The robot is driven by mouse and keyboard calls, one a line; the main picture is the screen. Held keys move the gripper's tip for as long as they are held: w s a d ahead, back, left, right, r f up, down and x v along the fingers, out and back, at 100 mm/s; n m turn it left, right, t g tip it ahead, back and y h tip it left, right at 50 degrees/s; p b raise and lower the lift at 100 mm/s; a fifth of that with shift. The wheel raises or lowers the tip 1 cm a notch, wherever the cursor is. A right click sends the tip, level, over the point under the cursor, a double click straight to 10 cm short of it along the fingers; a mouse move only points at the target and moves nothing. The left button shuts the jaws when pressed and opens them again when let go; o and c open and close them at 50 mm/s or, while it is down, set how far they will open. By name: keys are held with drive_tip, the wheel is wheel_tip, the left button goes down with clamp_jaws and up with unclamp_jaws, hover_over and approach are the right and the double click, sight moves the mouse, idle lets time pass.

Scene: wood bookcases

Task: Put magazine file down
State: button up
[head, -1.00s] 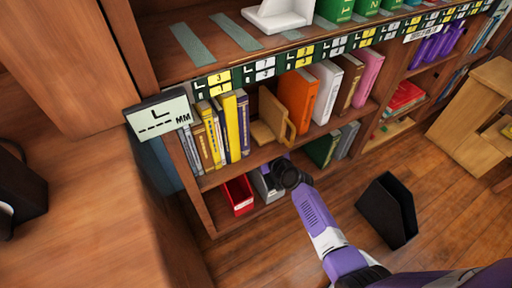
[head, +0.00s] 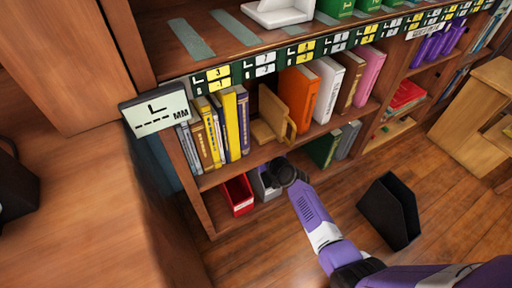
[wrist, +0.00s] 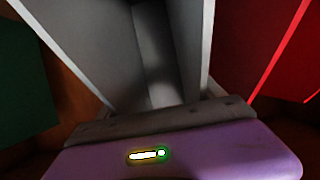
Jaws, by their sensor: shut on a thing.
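A grey magazine file (head: 259,184) is in the bottom compartment of the bookcase, just right of a red magazine file (head: 238,194). My gripper reaches into this compartment; its fingers are hidden behind my black wrist in the head view. In the wrist view, my gripper (wrist: 155,121) is shut on the grey file (wrist: 187,45), whose open inside faces the camera. The red file (wrist: 262,45) is close on the right there. I cannot tell whether the grey file's base touches the shelf board.
A black magazine file (head: 389,210) stands on the wooden floor right of my arm. Green and grey books (head: 335,145) are farther right on the bottom shelf. A wooden stool (head: 475,115) stands at right.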

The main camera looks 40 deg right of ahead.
drive_tip(key=o, duration=2.1)
drive_tip(key=p+v, duration=0.4)
drive_tip(key=v, duration=0.8)
drive_tip(key=s+a+r+n, duration=0.1)
drive_tip(key=s+a+r, duration=0.2)
drive_tip(key=s+a, duration=0.5)
drive_tip(key=s+a+r, duration=0.3)
drive_tip(key=s+a, duration=0.3)
drive_tip(key=s, duration=0.5)
drive_tip(key=s+a+r+y, duration=0.1)
drive_tip(key=s+a+r, duration=0.1)
drive_tip(key=r, duration=0.3)
drive_tip(key=s+a+r+n+t+y, duration=0.1)
drive_tip(key=s+a+r, duration=0.2)
drive_tip(key=s+r, duration=0.2)
drive_tip(key=s+a+r+n+y, duration=0.1)
drive_tip(key=s+a+r, duration=0.2)
drive_tip(key=r, duration=0.4)
drive_tip(key=shift+s+t+y, duration=0.25)
drive_tip(key=shift+t+y, duration=0.15)
